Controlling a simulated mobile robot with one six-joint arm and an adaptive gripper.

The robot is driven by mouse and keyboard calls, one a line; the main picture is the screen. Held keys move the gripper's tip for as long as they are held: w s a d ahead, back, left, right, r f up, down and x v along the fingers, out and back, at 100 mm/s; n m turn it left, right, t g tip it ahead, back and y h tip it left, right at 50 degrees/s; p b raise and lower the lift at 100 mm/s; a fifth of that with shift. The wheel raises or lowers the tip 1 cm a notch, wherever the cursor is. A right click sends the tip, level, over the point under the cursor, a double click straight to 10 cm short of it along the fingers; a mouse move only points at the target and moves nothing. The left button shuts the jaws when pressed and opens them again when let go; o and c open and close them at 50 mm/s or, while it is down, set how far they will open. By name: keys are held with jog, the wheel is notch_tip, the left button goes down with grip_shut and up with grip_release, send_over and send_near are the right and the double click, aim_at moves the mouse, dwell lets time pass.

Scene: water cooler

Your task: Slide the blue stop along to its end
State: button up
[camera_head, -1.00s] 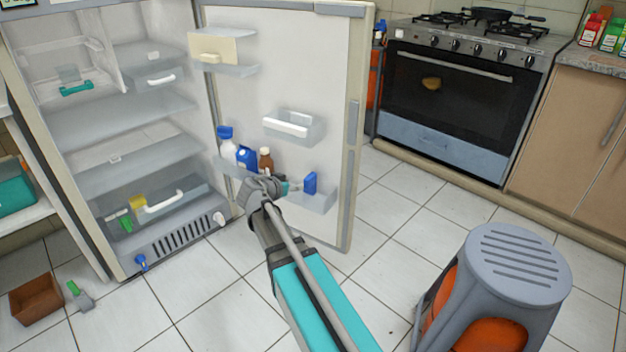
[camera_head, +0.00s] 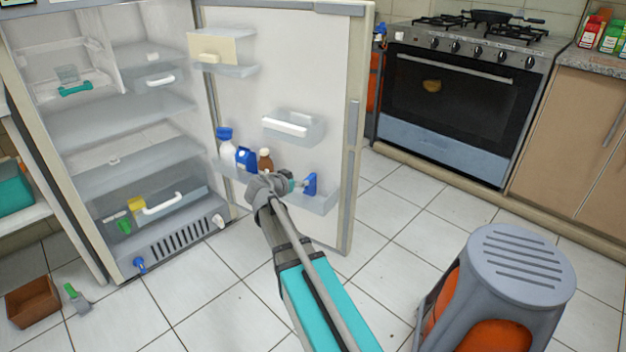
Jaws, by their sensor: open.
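The blue stop (camera_head: 311,184) stands upright at the right part of the low door shelf (camera_head: 318,203) of the open fridge. My gripper (camera_head: 299,184) is open at the left side of the stop, its fingertips close to it. I cannot tell whether they touch it. My own wrist hides part of the shelf and most of the gripper.
A white bottle with a blue cap (camera_head: 227,146), a blue jug (camera_head: 246,158) and a brown bottle (camera_head: 265,160) stand left of the stop on the shelf. The fridge door (camera_head: 290,75) stands open.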

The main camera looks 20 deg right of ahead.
aim_at(310, 177)
jog(key=b+x, duration=0.3)
jog(key=x, duration=0.7)
jog(key=shift+c, duration=0.3)
grip_shut()
